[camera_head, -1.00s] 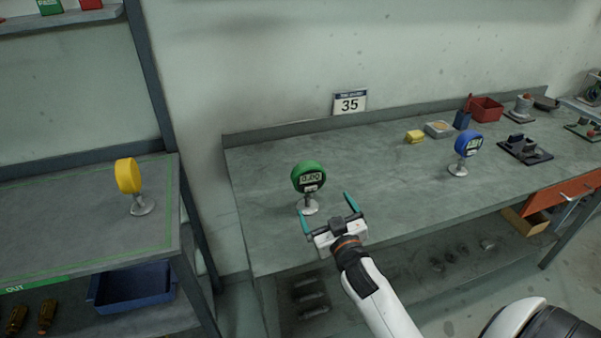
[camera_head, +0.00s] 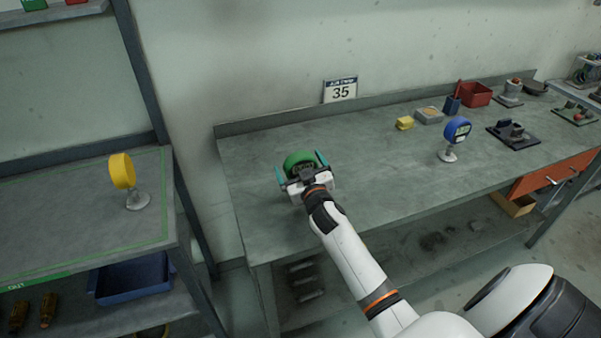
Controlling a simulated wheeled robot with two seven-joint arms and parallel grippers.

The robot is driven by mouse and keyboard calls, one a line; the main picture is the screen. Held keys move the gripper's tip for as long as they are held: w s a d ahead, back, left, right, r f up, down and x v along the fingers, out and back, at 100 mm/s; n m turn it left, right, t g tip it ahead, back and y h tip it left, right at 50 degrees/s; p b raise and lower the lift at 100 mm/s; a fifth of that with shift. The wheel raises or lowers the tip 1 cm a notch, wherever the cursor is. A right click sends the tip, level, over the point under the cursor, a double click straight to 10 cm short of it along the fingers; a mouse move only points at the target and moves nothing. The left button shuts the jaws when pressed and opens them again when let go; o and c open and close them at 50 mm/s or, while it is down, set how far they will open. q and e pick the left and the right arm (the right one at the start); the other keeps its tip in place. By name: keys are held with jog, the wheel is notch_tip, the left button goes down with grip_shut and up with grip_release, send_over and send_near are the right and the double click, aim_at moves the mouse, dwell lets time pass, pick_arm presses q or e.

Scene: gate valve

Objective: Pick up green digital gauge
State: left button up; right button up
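The round green digital gauge (camera_head: 298,158) stands on the workbench near its left end. My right gripper (camera_head: 301,166) is right at it, with the teal fingers spread apart, one on each side of the gauge. A small gap seems to show between the fingers and the gauge. The gripper body hides the gauge's lower part and most of its display, so contact cannot be made out. My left gripper is not in view.
A blue gauge (camera_head: 456,130) stands further right on the workbench (camera_head: 380,160), near a yellow block (camera_head: 404,123) and a red bin (camera_head: 475,94). A yellow gauge (camera_head: 122,171) stands on the left shelf (camera_head: 60,200). The bench middle is clear.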

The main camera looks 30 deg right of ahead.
jog(key=shift+w+d, duration=0.15)
jog(key=shift+w, duration=0.3)
jog(key=shift+s, duration=0.1)
jog(key=shift+c, duration=0.3)
jog(key=c, duration=1.2)
jog(key=shift+r, duration=0.15)
